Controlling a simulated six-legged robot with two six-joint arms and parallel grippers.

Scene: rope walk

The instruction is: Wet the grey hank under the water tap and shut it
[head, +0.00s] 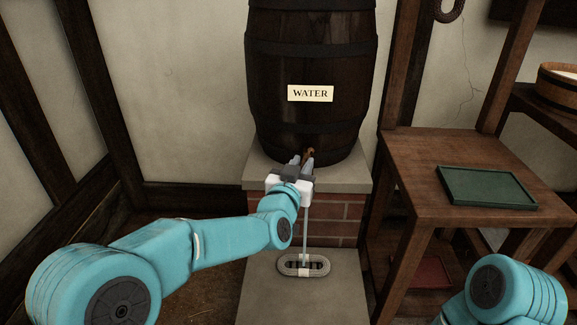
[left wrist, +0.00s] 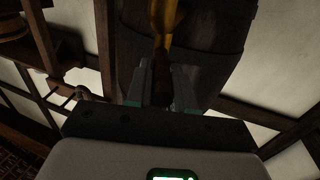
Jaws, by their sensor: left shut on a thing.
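A dark barrel (head: 312,60) with a WATER label (head: 310,93) stands on a brick and stone base. My left gripper (head: 303,162) is at the brass tap (head: 311,152) low on its front, shut on the tap. In the left wrist view the tap (left wrist: 164,45) runs between the two fingers (left wrist: 160,88). A pale vertical stream of water (head: 305,225) falls from below the gripper onto the grey hank (head: 286,266). The hank lies as a flat oval loop over a dark slotted drain on the stone slab. My right gripper is out of view.
A wooden table (head: 405,160) at the right holds a green tray (head: 487,187). A red tray (head: 432,272) lies low beneath it. A wooden tub (head: 560,90) stands at the far right. Bare slab (head: 265,305) surrounds the hank.

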